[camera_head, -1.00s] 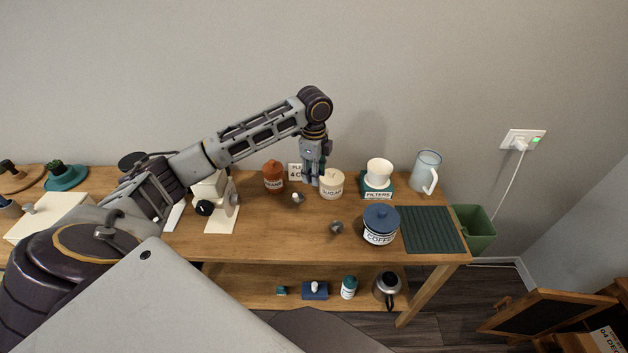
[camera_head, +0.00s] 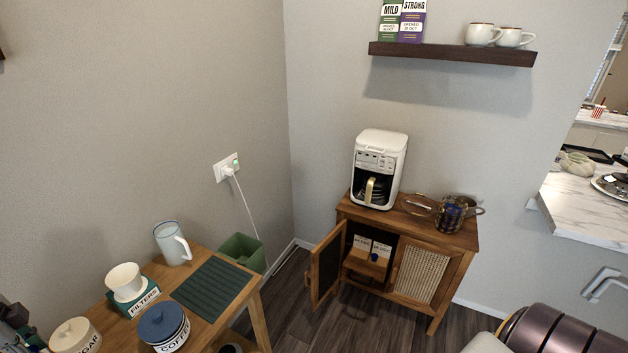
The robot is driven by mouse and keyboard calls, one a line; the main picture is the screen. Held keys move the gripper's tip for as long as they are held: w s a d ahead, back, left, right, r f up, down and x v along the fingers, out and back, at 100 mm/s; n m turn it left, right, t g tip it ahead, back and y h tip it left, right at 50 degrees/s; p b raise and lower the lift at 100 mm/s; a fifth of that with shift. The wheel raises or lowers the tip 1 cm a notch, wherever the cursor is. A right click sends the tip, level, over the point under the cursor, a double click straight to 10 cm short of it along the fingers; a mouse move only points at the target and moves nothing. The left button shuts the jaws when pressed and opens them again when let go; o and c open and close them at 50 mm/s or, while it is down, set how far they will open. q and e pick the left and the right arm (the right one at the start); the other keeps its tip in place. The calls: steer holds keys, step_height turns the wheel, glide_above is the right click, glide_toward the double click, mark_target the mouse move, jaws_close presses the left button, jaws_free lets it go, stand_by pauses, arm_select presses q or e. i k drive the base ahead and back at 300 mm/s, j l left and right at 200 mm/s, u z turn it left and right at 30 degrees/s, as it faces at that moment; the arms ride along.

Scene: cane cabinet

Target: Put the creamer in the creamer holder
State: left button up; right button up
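A wooden holder (camera_head: 364,262) with white labels stands inside the cane cabinet (camera_head: 432,248), behind its open left door. The labels are too small to read, so I cannot tell whether it is the creamer holder. I cannot pick out the creamer for certain. Part of my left gripper (camera_head: 20,332) shows at the lower left edge, beside the sugar jar (camera_head: 75,336); its fingers are too cut off to judge.
The cabinet door (camera_head: 326,264) stands open to the left. A coffee maker (camera_head: 379,168) and glassware (camera_head: 450,213) stand on the cabinet. The table holds a coffee jar (camera_head: 163,324), filters box (camera_head: 138,301), pitcher (camera_head: 172,243) and dark mat (camera_head: 213,288). A green bin (camera_head: 243,251) stands between.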

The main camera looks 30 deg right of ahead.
mark_target(453, 209)
steer(key=i+l+z, duration=0.1)
steer(key=l+z, duration=0.35)
steer(key=i+l+z, duration=0.15)
steer(key=z, duration=0.25)
steer(key=i+l+z, duration=0.2)
steer(key=z, duration=0.25)
steer(key=i+l+z, duration=0.2)
steer(key=z, duration=0.2)
steer(key=i+l+z, duration=0.15)
steer(key=z, duration=0.3)
steer(key=i+z, duration=0.6)
steer(key=z, duration=0.25)
